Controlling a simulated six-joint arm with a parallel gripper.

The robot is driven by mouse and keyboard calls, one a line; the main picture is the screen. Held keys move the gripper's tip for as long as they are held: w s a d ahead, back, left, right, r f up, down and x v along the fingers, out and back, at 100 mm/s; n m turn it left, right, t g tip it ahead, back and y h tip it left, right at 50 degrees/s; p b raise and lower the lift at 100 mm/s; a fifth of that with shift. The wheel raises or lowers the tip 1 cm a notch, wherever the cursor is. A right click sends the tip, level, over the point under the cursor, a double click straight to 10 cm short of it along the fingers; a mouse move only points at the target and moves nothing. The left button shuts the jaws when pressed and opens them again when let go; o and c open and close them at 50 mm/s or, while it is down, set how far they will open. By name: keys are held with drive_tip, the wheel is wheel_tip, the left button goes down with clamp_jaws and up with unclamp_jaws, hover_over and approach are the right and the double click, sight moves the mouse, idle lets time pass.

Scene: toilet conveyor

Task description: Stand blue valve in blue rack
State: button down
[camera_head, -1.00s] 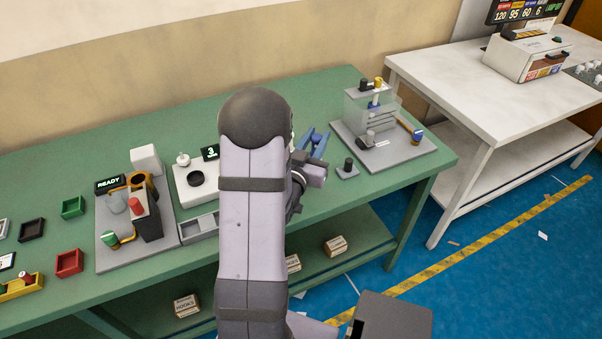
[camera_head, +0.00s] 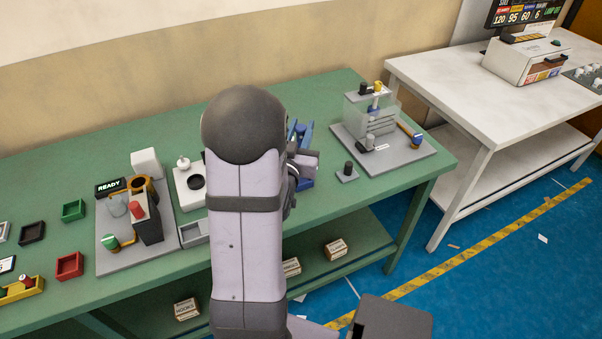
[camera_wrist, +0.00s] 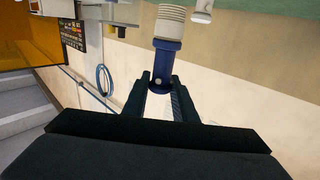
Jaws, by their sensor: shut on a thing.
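My gripper (camera_wrist: 160,86) is shut on the blue valve (camera_wrist: 168,45). In the wrist view the valve has a blue body and a ribbed white far end. The fingers hold it by its blue end, and it points away from them. The valve cannot be made out there. A small blue patch (camera_head: 307,183) shows just below the gripper; it may be the blue rack, but my arm hides most of that area.
A grey base (camera_head: 405,153) with a clear-walled fixture stands to the right, with a small dark-knobbed piece (camera_head: 347,172) before it. Left are a white device (camera_head: 187,187), a READY station (camera_head: 110,250), and green (camera_head: 73,210) and red (camera_head: 70,265) trays. The back middle table is clear.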

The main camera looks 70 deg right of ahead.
drive_tip(key=shift+f, duration=2.95)
drive_tip(key=shift+f+p, duration=0.35)
drive_tip(key=shift+f, duration=1.5)
drive_tip(key=shift+f, duration=0.2)
drive_tip(key=c, duration=1.4)
unclamp_jaws()
drive_tip(key=shift+c, duration=0.2)
drive_tip(key=shift+r, duration=0.1)
